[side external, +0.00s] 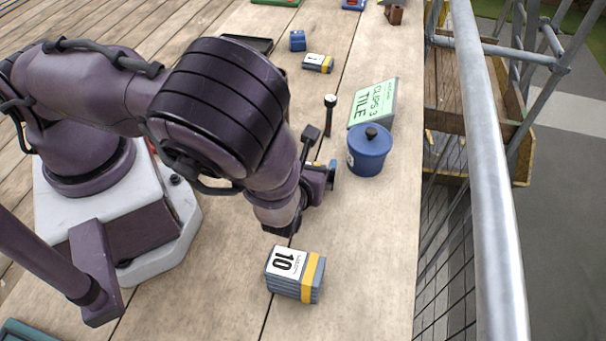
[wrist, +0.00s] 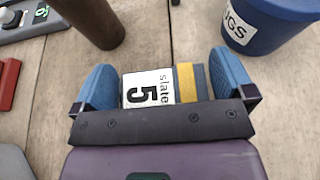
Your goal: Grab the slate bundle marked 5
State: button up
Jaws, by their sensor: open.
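The slate bundle marked 5 (wrist: 147,90) lies between my gripper's two blue fingers in the wrist view. It has a white label reading "slate 5", a yellow band and grey slate at its right end. My gripper (wrist: 165,72) is open, with one finger off each end of the bundle and a visible gap on the left. The gripper's dark body hides the bundle's near side. In the side external view my gripper (side external: 318,182) is low over the planks, and my arm hides most or all of this bundle.
A bundle marked 10 (side external: 283,262) lies on the planks at the front. A blue lidded pot (side external: 368,158) stands close to the right of my gripper. A metal railing (side external: 487,180) runs along the right.

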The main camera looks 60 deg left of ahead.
jog(key=shift+c, duration=0.5)
jog(key=c, duration=0.7)
jog(key=shift+c, duration=0.2)
